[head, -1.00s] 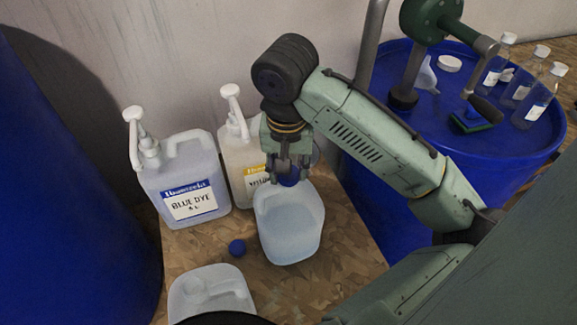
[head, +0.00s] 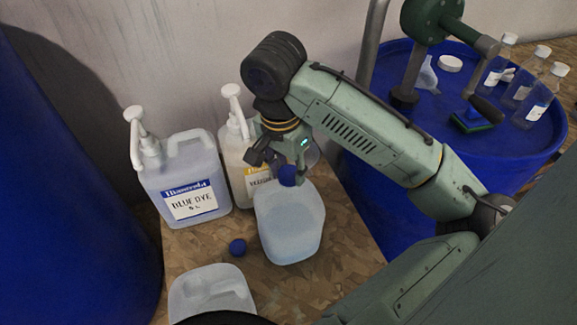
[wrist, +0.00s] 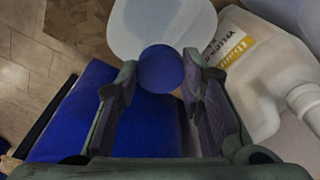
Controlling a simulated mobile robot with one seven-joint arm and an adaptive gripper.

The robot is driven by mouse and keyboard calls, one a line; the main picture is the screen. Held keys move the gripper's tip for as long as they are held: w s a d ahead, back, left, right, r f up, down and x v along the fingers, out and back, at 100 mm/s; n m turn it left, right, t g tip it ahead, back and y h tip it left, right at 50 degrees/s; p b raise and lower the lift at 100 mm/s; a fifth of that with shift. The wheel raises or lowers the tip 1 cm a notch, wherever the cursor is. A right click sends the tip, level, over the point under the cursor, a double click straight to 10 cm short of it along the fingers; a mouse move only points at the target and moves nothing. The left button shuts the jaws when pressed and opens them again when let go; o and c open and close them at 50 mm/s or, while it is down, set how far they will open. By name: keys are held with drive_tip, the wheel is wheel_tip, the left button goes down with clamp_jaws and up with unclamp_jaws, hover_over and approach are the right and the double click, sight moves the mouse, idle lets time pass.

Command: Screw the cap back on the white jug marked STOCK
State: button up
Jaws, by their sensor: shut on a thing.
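My gripper (head: 280,172) points down and is shut on a blue cap (head: 288,175). The cap also shows between the fingertips in the wrist view (wrist: 161,68). It sits at the back top end of a white, translucent jug (head: 290,225), which also shows in the wrist view (wrist: 150,22). The jug's mouth is hidden behind cap and gripper, and I cannot tell whether the cap touches it. No STOCK marking is readable on this jug.
A second blue cap (head: 237,247) lies on the board (head: 340,255). Another white jug (head: 212,290) is at the front. The BLUE DYE pump jug (head: 185,175) and a yellow-labelled pump jug (head: 236,160) stand close left of my gripper. Blue drums flank the board.

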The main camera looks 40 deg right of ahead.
drive_tip(key=m, duration=0.2)
drive_tip(key=shift+f+m, duration=0.1)
drive_tip(key=shift+m, duration=0.3)
drive_tip(key=o, duration=1.3)
drive_tip(key=shift+o, duration=0.6)
drive_tip(key=shift+o, duration=1.4)
drive_tip(key=shift+r, duration=4.05)
